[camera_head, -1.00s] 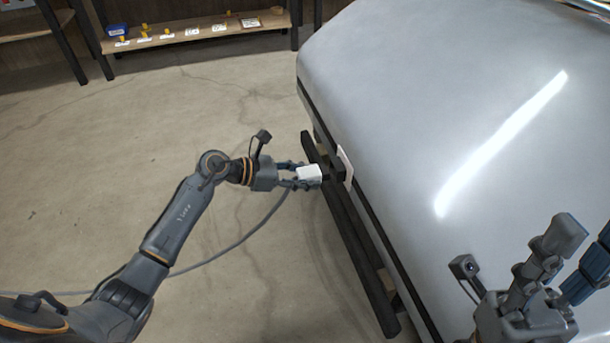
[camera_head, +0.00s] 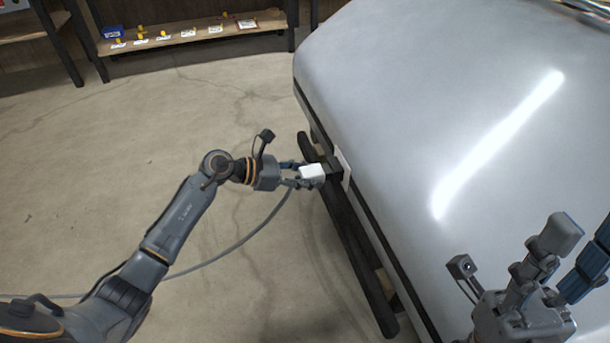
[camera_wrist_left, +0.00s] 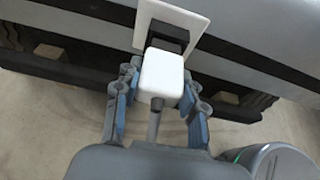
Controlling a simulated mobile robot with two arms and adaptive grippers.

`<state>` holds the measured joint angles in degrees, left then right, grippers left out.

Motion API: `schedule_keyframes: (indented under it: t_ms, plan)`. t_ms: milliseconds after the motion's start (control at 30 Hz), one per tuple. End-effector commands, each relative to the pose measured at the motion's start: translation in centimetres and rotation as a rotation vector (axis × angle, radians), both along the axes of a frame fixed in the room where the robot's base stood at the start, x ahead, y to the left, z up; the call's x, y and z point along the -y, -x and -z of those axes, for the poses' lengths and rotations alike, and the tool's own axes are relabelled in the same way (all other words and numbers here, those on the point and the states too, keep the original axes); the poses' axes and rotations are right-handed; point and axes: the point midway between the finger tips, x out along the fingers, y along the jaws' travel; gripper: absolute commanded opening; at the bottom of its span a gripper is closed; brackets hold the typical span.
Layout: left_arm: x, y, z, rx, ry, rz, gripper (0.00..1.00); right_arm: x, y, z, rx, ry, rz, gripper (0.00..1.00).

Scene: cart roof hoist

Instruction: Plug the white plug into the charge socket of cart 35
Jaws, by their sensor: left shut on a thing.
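The white plug (camera_head: 312,173) is held between the fingers of my left gripper (camera_head: 302,176), which is shut on it. In the left wrist view the plug (camera_wrist_left: 161,77) sits between both fingers, with a grey cable running back from it. The dark charge socket (camera_head: 336,173) sticks out from a white plate on the side of the silver cart (camera_head: 420,100). In the left wrist view the socket (camera_wrist_left: 168,38) is directly ahead of the plug and partly hidden by it; I cannot tell whether they touch. My right gripper (camera_head: 570,255) appears open and empty over the cart body at the lower right.
A dark bumper bar (camera_head: 352,240) runs along the cart's lower side, below the socket. The grey cable (camera_head: 235,243) trails over the floor to the left. A shelf (camera_head: 190,36) with small items stands at the back.

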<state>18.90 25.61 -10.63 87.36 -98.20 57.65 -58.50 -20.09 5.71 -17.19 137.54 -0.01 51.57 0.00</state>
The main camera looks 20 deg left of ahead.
Motion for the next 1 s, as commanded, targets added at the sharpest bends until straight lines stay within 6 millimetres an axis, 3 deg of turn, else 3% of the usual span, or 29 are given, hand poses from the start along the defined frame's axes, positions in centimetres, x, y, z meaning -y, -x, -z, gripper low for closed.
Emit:
schedule_keyframes:
  t_ms: [733, 767, 867, 1000]
  plan:
    - [1.6, -1.1, 0.0, 0.001, 0.001, 0.0, 0.0, 0.0, 0.0, 0.2, -0.001, 0.001, 0.001, 0.4]
    - [1.6, -1.1, 0.0, 0.001, 0.001, 0.0, 0.45, 0.0, 0.0, 0.2, -0.001, 0.001, 0.001, 0.4]
    - [1.6, -1.0, 0.0, 0.001, 0.001, 0.0, 0.65, 0.0, 0.0, 0.2, -0.001, 0.001, 0.001, 0.4]
    - [1.6, -1.0, 0.0, 0.0, 0.001, 0.001, 0.67, 0.0, 0.0, 0.2, -0.001, 0.001, 0.001, 0.4]
